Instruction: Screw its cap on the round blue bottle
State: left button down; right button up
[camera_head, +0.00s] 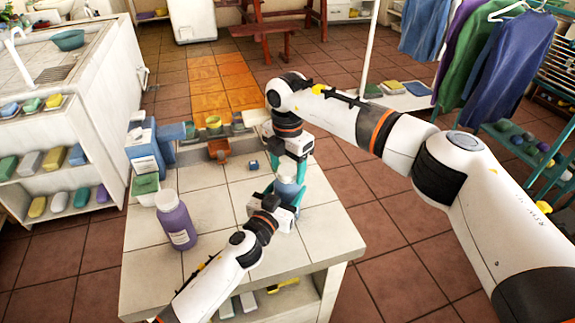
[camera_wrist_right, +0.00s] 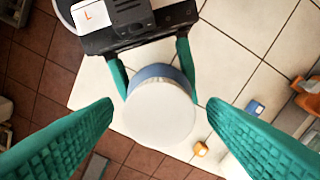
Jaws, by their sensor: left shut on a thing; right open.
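The round blue bottle (camera_head: 287,192) stands on the white tiled table, partly hidden by my grippers. Its blue side also shows behind a white disc-shaped cap (camera_wrist_right: 160,112) in the right wrist view. The cap covers the bottle's top from above; whether it is threaded on cannot be seen. My left gripper (camera_head: 284,197) is shut on the bottle from the near side, and its green fingers clasp both sides in the wrist view. My right gripper (camera_wrist_right: 160,104) is open above, one finger on each side of the cap, with gaps between. The arm comes down over the bottle in the head view.
A purple bottle (camera_head: 177,222) with a white cap stands at the table's left. A small blue block (camera_head: 254,165) lies beyond the bottle. The tabletop's right front is clear.

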notch_tip(320, 180, up, 12)
dwell(0.6)
pick_arm(q)
jog(key=shift+c, duration=1.6)
grip_release()
jog(key=shift+s, duration=0.1)
jog(key=v, duration=1.2)
pick_arm(e)
jog(key=shift+f, duration=0.3)
